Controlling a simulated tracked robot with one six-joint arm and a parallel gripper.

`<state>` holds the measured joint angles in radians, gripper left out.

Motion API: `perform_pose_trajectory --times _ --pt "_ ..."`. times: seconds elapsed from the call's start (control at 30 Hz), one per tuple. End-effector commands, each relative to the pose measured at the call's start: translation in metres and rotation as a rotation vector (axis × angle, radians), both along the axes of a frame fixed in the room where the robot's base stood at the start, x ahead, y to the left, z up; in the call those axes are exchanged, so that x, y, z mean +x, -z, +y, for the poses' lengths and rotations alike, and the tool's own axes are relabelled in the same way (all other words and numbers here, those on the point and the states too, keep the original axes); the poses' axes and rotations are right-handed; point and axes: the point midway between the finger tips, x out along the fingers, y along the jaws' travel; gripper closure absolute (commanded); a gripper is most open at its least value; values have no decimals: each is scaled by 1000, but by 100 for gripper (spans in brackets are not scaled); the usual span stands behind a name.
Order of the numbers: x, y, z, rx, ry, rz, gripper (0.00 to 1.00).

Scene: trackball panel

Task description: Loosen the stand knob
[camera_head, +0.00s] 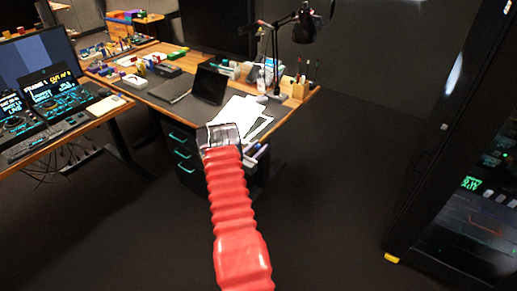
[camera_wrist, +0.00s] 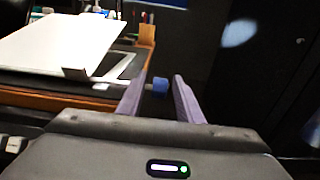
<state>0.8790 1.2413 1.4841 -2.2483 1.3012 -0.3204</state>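A small blue knob-like piece (camera_wrist: 160,85) shows between the purple fingers in the wrist view. I take it for the stand knob, but cannot be sure. My gripper (camera_wrist: 158,76) is open, its fingers apart on either side of the blue piece in the picture. I see no contact, and the depth between them is unclear. In the head view, the end of my red-sleeved arm (camera_head: 222,136) is in front of the desk's near edge. The fingers and the blue piece cannot be made out there. Dark control panels (camera_head: 50,92) with lit displays stand on the left desk.
The wooden desk (camera_head: 140,91) holds white papers (camera_head: 238,110), a dark tablet-like slab (camera_head: 208,85) and a black lamp (camera_head: 305,22). A drawer unit (camera_head: 184,155) stands under it. A dark rack (camera_head: 440,190) stands at right. Open floor (camera_head: 330,190) lies between.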

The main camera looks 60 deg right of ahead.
Motion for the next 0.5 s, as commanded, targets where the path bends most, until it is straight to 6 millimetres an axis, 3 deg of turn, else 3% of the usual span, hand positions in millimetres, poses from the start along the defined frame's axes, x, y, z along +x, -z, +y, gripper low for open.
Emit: perform_pose_trajectory --times 0.2,0.5 --pt "0 0 0 0 -1 0 67" --pt "0 0 0 1 -1 0 88"
